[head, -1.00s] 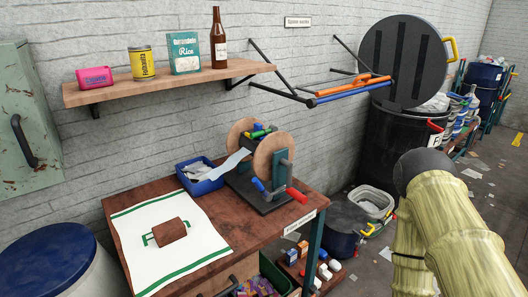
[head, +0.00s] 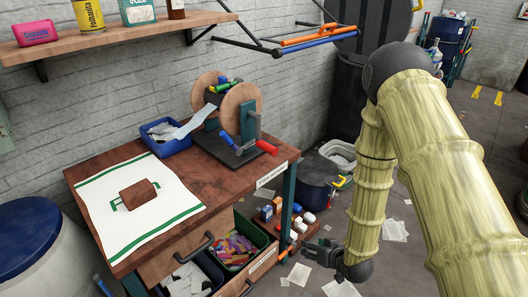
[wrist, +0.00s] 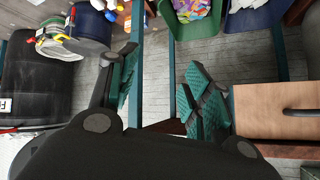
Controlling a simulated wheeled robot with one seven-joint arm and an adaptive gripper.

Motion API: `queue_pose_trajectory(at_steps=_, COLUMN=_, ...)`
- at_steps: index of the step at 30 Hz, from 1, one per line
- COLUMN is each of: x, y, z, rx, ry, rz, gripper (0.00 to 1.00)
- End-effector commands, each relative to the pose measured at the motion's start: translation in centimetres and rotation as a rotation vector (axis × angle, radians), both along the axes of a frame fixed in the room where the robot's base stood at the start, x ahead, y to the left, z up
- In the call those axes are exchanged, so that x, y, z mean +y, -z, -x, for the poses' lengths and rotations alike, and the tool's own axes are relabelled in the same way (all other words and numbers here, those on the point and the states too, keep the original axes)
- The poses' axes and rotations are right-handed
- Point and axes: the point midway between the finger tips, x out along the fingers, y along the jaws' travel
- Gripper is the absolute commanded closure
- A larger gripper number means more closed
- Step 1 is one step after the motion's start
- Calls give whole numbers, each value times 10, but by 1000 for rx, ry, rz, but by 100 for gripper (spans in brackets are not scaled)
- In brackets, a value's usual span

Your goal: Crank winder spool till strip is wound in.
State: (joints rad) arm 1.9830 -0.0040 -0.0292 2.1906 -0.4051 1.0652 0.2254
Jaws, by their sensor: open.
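The winder spool (head: 239,105) with brown round flanges stands on a dark base at the back right of the wooden table (head: 185,178). A pale strip (head: 195,122) runs from the spool down to a blue tray (head: 172,147). My gripper (head: 318,252) is low in front of the table's right side, apart from the crank. In the wrist view, its green-padded fingers (wrist: 165,95) are apart with nothing between them. The crank is not visible there.
A white cloth (head: 140,210) with a brown block lies on the table. An open drawer (head: 205,245) juts out at the front. A wall rack (head: 320,38) with coloured bars hangs above.

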Motion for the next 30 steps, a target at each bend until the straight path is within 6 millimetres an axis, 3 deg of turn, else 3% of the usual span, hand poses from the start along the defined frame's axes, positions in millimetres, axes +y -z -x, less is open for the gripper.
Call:
queue_pose_trajectory(at_steps=1, x=11, y=-22, z=-39, rx=-101, ry=-37, rz=-39, gripper=51)
queue_pose_trajectory(at_steps=3, x=28, y=-61, z=-82, rx=-229, ry=-96, rz=-100, gripper=51)
queue_pose_trajectory(at_steps=6, x=50, y=-121, z=-130, rx=-391, ry=-187, rz=-183, gripper=51)
queue_pose_trajectory(at_steps=9, x=68, y=-174, z=-158, rx=-513, ry=-274, rz=-252, gripper=51)
queue_pose_trajectory(at_steps=13, x=84, y=-220, z=-175, rx=-605, ry=-357, rz=-307, gripper=51)
queue_pose_trajectory(at_steps=18, x=92, y=-240, z=-182, rx=-639, ry=-394, rz=-333, gripper=51)
queue_pose_trajectory(at_steps=30, x=131, y=-240, z=-219, rx=-637, ry=-394, rz=-332, gripper=51)
